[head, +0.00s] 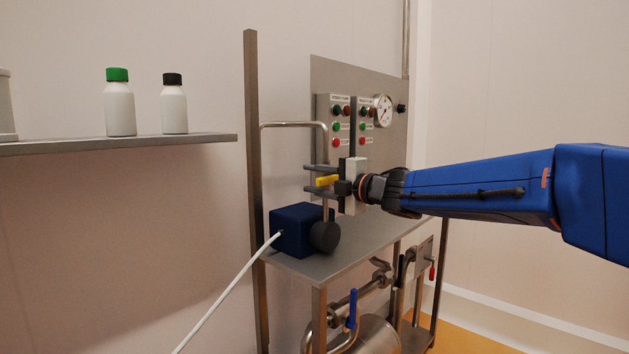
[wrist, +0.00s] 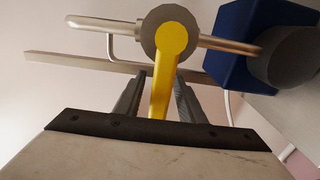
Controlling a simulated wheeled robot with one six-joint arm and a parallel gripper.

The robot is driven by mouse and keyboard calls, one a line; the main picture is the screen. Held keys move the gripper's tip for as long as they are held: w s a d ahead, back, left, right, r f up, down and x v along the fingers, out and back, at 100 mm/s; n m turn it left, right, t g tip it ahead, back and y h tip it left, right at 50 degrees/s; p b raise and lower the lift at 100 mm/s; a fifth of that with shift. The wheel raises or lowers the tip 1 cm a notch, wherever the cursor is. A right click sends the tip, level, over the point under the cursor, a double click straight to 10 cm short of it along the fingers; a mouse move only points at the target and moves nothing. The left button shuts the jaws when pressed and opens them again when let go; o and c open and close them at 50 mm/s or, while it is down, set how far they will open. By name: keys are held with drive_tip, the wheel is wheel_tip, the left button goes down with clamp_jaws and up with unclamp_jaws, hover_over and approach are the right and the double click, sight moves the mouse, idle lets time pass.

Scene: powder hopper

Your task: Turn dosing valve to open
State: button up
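A valve with a yellow lever handle (head: 326,181) sits on the bent steel pipe (head: 326,145) above the skid's shelf. I take it to be the dosing valve; no label on it is legible. In the wrist view the yellow handle (wrist: 161,85) runs from the round grey valve body (wrist: 149,42) down between my fingers. My gripper (head: 310,179) is open around the handle, one finger on each side. In the wrist view my gripper (wrist: 161,80) shows narrow gaps beside the handle. The handle's near end is hidden behind the gripper's body.
A dark blue box (head: 295,230) with a round dark knob and a white hose stands just below my gripper. Behind is a panel with buttons and a gauge (head: 383,110). A blue-handled valve (head: 352,308) is lower down. A wall shelf (head: 190,139) with bottles is at left.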

clamp_jaws()
drive_tip(key=shift+r, duration=0.15)
drive_tip(key=shift+w+d+r+m, duration=0.25)
drive_tip(key=shift+r+m, duration=0.5)
drive_tip(key=shift+m, duration=0.7)
drive_tip(key=shift+w+d+r+m, duration=0.25)
drive_tip(key=shift+r+m, duration=0.45)
drive_tip(key=shift+m, duration=0.8)
drive_tip(key=shift+w+d+r+m, duration=0.1)
drive_tip(key=shift+w+r+m, duration=0.2)
drive_tip(key=shift+r+m, duration=0.8)
drive_tip(key=shift+f+m, duration=0.35)
drive_tip(key=shift+m, duration=0.1)
unclamp_jaws()
